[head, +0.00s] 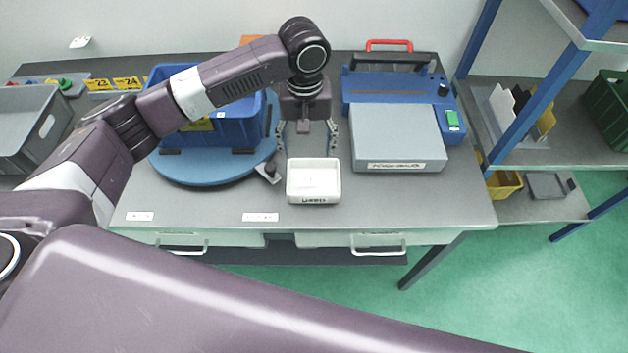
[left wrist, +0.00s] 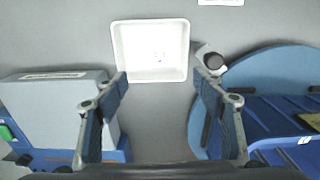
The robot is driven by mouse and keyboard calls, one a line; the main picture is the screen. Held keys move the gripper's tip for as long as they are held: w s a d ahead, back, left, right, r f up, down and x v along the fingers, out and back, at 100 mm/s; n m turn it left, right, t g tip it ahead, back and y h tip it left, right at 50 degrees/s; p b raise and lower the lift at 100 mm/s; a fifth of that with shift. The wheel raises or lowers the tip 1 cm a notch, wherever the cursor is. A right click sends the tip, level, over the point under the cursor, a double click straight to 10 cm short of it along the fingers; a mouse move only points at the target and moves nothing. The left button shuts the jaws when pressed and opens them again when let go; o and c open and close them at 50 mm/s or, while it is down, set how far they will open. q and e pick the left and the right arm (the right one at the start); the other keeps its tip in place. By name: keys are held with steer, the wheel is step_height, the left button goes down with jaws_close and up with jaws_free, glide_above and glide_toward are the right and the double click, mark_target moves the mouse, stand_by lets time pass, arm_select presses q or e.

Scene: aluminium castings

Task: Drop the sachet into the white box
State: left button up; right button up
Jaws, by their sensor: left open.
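The white box (head: 314,198) stands near the front of the grey table, with dark lettering on its front. It also shows in the left wrist view (left wrist: 118,50), just beyond my fingertips. Small faint marks show on a white surface inside it; I cannot tell whether that is a white sachet or the box floor. No sachet can be made out clearly elsewhere. My left gripper (head: 307,140) is open and points down behind the box. In the left wrist view the gripper (left wrist: 160,80) has nothing between its fingers. My right gripper is not in view.
A blue crate (head: 240,130) stands on a blue round turntable (head: 205,172) left of the gripper. A grey and blue sealing machine (head: 398,135) stands to the right. A small device (head: 268,173) sits beside the box. The table's front strip (head: 390,205) is mostly clear.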

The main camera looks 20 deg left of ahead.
arm_select(q)
step_height(320, 180, up, 6)
steer(key=shift+f, duration=0.1)
stand_by(0.5)
